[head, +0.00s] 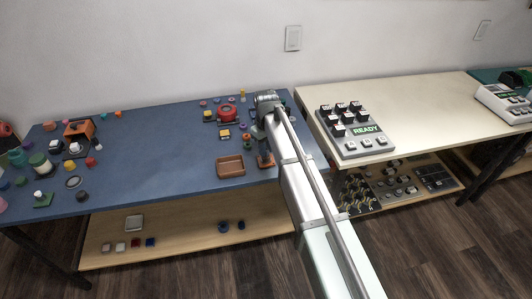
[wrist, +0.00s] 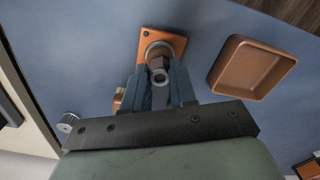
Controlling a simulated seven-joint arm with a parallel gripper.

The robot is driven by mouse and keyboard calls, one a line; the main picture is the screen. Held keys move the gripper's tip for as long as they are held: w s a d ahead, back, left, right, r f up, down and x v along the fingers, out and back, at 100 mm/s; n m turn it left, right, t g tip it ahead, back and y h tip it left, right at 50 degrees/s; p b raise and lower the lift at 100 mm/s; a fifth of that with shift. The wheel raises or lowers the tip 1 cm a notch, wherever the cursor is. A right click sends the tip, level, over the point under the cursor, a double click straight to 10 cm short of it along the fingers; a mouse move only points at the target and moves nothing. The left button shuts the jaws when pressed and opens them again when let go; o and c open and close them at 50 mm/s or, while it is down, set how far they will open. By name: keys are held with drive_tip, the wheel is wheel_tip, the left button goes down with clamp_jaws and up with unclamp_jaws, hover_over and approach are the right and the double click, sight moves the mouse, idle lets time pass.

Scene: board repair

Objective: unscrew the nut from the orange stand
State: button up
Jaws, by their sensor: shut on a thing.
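The orange stand (wrist: 176,42) is a flat square plate with a post on it, at the top middle of the wrist view. The nut (wrist: 160,62) is a brownish piece on the post, with a grey round end facing the camera. My gripper (wrist: 160,80) is over the stand, its two dark fingers on either side of the nut and shut on it. The fingers hide part of the nut and post.
A brown tray (wrist: 250,68) lies to the right of the stand in the wrist view. A small metal knurled piece (wrist: 68,122) is at left. A brown object (wrist: 118,98) is partly hidden by the left finger. Several small parts lie farther back on the blue table (head: 150,170).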

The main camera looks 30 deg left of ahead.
drive_tip(key=c, duration=0.3)
drive_tip(key=shift+r, duration=2.5)
